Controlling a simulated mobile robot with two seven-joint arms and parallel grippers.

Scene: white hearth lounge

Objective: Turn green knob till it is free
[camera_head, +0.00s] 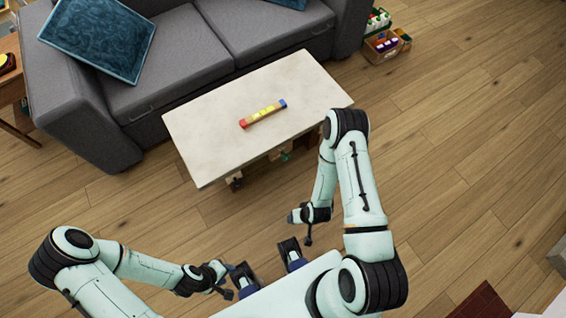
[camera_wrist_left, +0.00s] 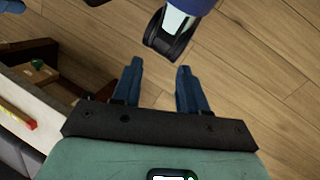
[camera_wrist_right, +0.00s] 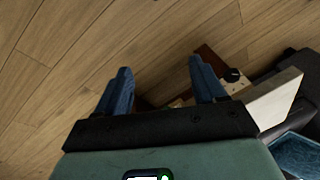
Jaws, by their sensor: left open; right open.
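A small green piece, which looks like the green knob (camera_wrist_left: 37,64), shows at the left of the left wrist view on a brown wooden unit (camera_wrist_left: 42,50) by the pale table. In the head view a small green spot (camera_head: 286,156) shows under the table's front edge, mostly hidden. My left gripper (camera_head: 230,280) is open and empty over the floor at lower left, well apart from the knob. My right gripper (camera_head: 293,216) is open and empty in front of the table, nearer the green spot. In the right wrist view the knob cannot be made out.
The pale table (camera_head: 215,130) bears a coloured bar (camera_head: 263,113). A grey sofa (camera_head: 170,70) stands behind it. A crate with items (camera_head: 386,45) is at the back right. A dark round knob (camera_wrist_right: 234,75) shows in the right wrist view.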

